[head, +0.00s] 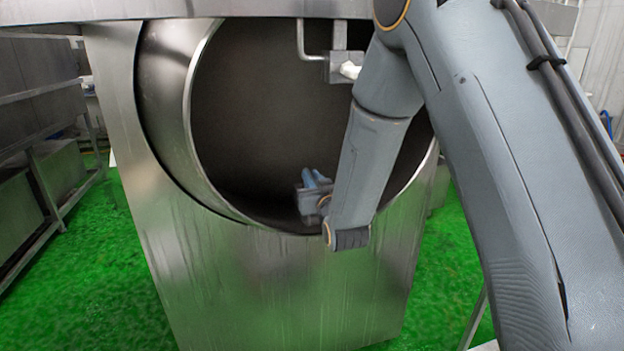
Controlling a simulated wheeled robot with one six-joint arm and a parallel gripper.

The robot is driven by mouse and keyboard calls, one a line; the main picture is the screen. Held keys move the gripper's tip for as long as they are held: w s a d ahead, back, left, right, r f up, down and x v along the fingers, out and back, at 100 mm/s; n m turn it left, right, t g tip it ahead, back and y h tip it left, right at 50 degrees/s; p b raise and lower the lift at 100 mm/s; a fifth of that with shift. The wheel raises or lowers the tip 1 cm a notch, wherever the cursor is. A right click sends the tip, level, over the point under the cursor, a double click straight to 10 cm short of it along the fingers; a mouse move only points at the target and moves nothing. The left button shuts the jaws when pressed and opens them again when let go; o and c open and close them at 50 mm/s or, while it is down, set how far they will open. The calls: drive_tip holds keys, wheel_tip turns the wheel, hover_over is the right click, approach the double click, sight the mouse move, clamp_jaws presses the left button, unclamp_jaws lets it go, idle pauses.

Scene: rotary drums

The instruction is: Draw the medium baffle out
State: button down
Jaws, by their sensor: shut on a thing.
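The steel drum (203,140) stands with its round mouth facing me, and its inside is dark. My gripper (318,179) is small in the picture, just inside the lower part of the mouth, with its bluish fingers pointing up and into the drum. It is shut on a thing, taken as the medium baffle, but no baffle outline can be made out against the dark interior. My wrist and forearm cover the right part of the opening, so what lies behind them is hidden.
A bracket (339,66) with a bent pipe and a white tip hangs at the upper mouth, close to my arm. The steel front panel (270,285) lies below the opening. Metal racks (45,150) stand at the left. Green floor (105,280) is clear on the left.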

drive_tip(key=p+v, duration=0.8)
drive_tip(key=v, duration=1.2)
idle(1.7)
drive_tip(key=shift+s+r, duration=0.1)
drive_tip(key=shift+s, duration=0.05)
